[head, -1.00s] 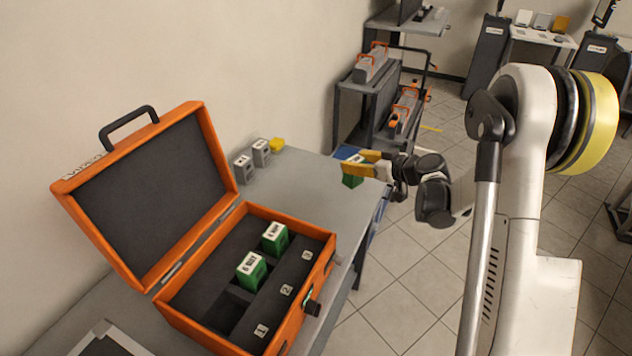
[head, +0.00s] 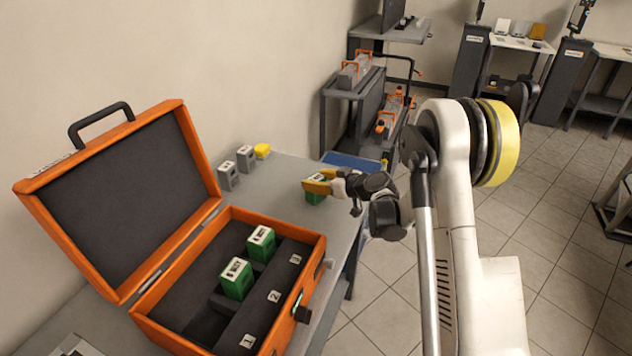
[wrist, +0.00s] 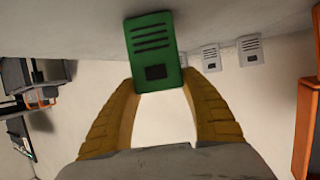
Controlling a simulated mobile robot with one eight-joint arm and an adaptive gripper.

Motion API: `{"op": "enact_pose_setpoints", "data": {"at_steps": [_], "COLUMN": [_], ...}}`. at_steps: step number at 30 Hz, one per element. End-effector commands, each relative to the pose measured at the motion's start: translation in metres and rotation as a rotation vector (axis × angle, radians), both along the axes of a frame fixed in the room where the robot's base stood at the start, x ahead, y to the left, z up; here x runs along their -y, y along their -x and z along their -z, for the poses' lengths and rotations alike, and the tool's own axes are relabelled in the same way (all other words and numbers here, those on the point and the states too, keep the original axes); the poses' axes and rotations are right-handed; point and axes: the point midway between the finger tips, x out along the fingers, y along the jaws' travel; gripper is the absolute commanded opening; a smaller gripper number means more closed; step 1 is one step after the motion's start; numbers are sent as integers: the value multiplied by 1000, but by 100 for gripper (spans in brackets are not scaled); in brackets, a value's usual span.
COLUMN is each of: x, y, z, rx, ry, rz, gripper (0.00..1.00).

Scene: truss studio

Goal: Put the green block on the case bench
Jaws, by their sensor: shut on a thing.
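My gripper (head: 318,185) has yellow fingers and is shut on a green block (head: 315,196). In the wrist view the block (wrist: 153,45) sits between the two fingertips (wrist: 158,84), showing dark slots and a dark square. The block is over the far right part of the grey case bench (head: 285,205). Whether it touches the bench top cannot be told. An open orange case (head: 320,250) stands on the bench, nearer to me. Two other green blocks (head: 236,279) stand in its dark insert, by the numbered strip.
A cart with grey and orange cases (head: 355,70) stands beyond the bench's far end.

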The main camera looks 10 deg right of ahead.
Motion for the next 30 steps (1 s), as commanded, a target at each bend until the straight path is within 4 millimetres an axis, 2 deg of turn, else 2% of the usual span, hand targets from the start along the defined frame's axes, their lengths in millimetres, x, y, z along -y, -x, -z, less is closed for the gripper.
{"op": "enact_pose_setpoints", "data": {"at_steps": [5,6,7,16,19,23,30], "x": [0,0,0,0,0,12,39], "y": [0,0,0,0,0,18,62], "z": [5,4,3,2,-3,-12,-33], "rx": [0,0,0,0,0,0,-1], "ry": [0,0,0,0,0,0,0], "rz": [0,0,0,0,0,2,3], "gripper": [10,63,71,71,71,71,71]}}
